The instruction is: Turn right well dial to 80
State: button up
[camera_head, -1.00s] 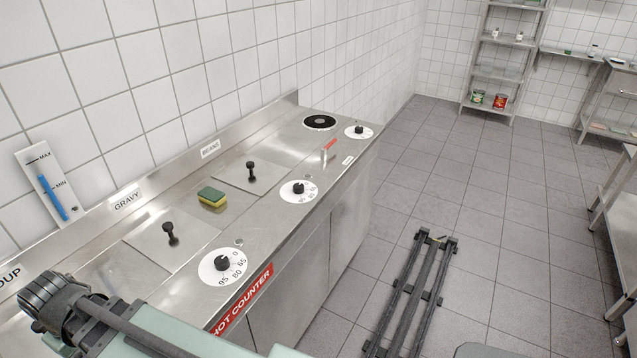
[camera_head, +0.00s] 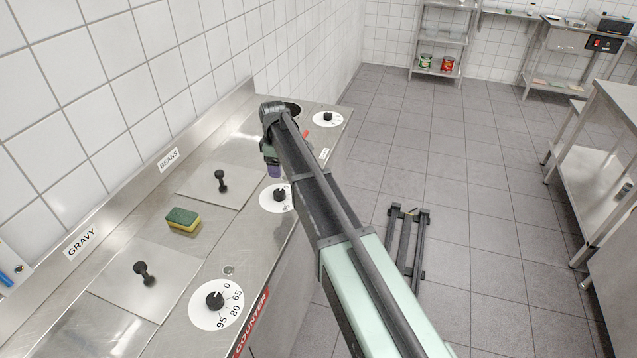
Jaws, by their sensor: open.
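The dial beside the BEANS well is a black knob on a white disc (camera_head: 268,201). The nearer dial beside the GRAVY well (camera_head: 214,299) has a black knob on a white disc marked 0, 65, 80 and 95. A third dial (camera_head: 328,118) sits at the far end. My gripper (camera_head: 274,172) points down just beyond the BEANS dial, with a purplish tip showing. It is open, mostly seen from behind, and appears apart from the knob.
A yellow-green sponge (camera_head: 183,220) lies between the BEANS lid (camera_head: 205,187) and the GRAVY lid (camera_head: 125,300), which have upright black handles. The tiled wall bounds the left; open floor lies right.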

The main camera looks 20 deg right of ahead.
aim_at(279, 191)
jog(key=shift+n, duration=0.3)
jog(key=f+b, duration=0.7)
jog(key=a+f+b, duration=0.1)
jog(key=f+b, duration=0.3)
jog(key=shift+s, duration=0.15)
jog(key=shift+r, duration=0.1)
jog(key=c, duration=0.9)
